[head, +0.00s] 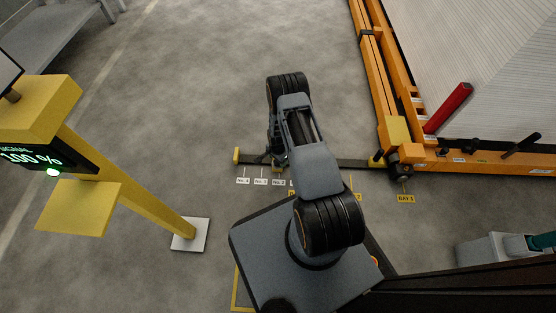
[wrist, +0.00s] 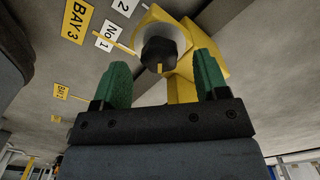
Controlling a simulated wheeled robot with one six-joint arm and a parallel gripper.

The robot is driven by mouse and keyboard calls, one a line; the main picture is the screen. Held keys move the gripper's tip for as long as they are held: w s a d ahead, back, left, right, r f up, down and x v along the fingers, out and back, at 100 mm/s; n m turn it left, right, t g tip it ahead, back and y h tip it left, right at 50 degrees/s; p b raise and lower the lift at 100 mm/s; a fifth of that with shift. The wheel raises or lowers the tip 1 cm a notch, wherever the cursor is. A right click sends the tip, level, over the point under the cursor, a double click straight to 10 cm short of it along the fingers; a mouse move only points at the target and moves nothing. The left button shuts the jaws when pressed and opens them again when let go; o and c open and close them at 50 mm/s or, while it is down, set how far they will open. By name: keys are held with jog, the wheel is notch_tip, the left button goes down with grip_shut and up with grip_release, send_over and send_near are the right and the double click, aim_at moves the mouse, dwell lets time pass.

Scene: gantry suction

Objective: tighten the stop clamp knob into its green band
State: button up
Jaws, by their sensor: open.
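The stop clamp knob (wrist: 160,50) is black with a small yellow mark and shows in the wrist view. It stands in front of a pale round face on a yellow clamp body (wrist: 182,88). My gripper (wrist: 161,65) is open, with one green finger pad on each side of the knob in the picture. I cannot tell whether the knob is between the pads in depth or still beyond them. No gap to the knob is closed. The green band cannot be made out. In the head view my arm hides the knob and clamp.
A dark floor rail (head: 348,162) runs under my arm, with a yellow end block (head: 236,155). Small number labels (head: 261,181) lie along it. An orange frame with a red handle (head: 448,108) stands right. A yellow post (head: 140,193) with a display stands left. Floor between is clear.

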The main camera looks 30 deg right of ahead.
notch_tip(320, 180, up, 12)
jog(key=p, duration=0.4)
jog(key=shift+r+p, duration=0.2)
jog(key=shift+p, duration=0.1)
